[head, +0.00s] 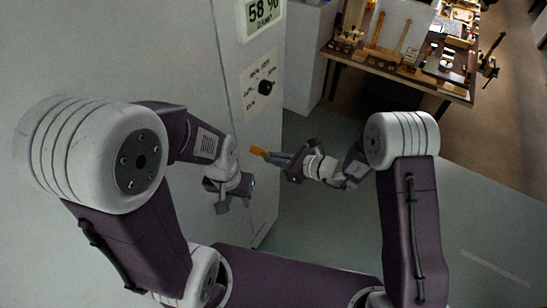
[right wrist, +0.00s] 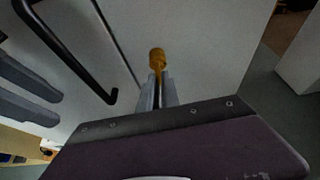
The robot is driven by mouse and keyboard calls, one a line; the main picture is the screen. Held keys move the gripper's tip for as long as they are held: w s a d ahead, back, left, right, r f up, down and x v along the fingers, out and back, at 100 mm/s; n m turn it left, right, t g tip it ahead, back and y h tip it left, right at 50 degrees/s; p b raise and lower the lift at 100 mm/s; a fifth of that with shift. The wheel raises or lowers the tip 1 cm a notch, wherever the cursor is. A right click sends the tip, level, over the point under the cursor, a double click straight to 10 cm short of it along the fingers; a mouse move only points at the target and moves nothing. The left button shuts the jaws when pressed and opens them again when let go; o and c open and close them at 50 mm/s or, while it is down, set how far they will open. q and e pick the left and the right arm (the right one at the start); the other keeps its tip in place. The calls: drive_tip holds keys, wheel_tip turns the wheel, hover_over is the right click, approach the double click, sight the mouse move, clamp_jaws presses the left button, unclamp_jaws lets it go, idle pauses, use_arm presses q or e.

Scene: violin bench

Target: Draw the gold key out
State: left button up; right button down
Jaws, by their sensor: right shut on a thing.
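The gold key (head: 258,151) shows at the tip of my right gripper (head: 276,156), in front of the pale cabinet face. In the right wrist view the key (right wrist: 157,57) has a rounded gold end beyond the fingertips, and my right gripper (right wrist: 158,92) is shut on it. The fingers hide the rest of the key. I cannot tell whether its far end is in the cabinet or clear of it. My left gripper (head: 234,204) is lower, near the cabinet face, with its fingers apart and nothing between them.
The tall pale cabinet (head: 262,190) carries a display reading 58 % (head: 262,12) and a black dial (head: 265,88). A black bar handle (right wrist: 72,52) shows on it in the right wrist view. A workbench (head: 400,70) with violin parts stands at the back right. The floor between is clear.

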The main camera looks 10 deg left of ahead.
drive_tip(key=shift+s+d, duration=0.2)
drive_tip(key=shift+d, duration=0.5)
idle(0.6)
drive_tip(key=d, duration=0.1)
drive_tip(key=s+d+b, duration=0.1)
drive_tip(key=d, duration=0.1)
idle(0.5)
drive_tip(key=shift+r, duration=0.15)
wheel_tip(320, 180, up, 7)
drive_tip(key=p, duration=0.4)
drive_tip(key=shift+p, duration=0.35)
